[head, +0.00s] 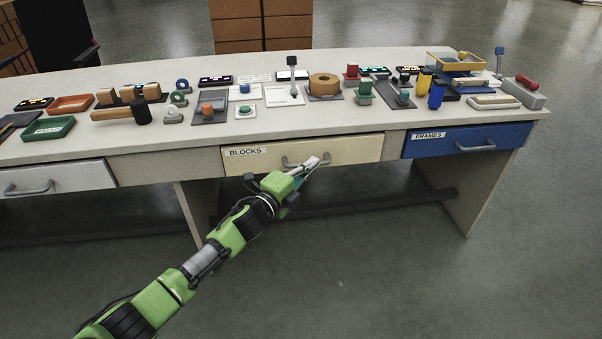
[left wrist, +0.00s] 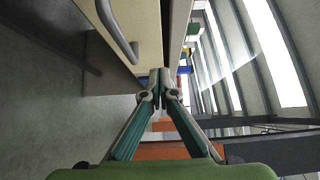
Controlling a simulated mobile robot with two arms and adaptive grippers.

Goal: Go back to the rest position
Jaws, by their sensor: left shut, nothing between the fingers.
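My left arm comes in from the lower left in the head view. Its gripper (head: 311,168) is in front of the desk, by the handle (head: 292,163) of the drawer labelled BLOCKS (head: 345,152). In the left wrist view the gripper's fingers (left wrist: 160,76) meet at the tips, with nothing between them. The drawer handle also shows there (left wrist: 120,38), to the left of the fingertips and apart from them. The BLOCKS drawer looks closed or nearly so. My right gripper is not in view.
A blue drawer labelled FRAMES (head: 465,140) is on the right, a white drawer (head: 60,180) on the left. Floor in front is open.

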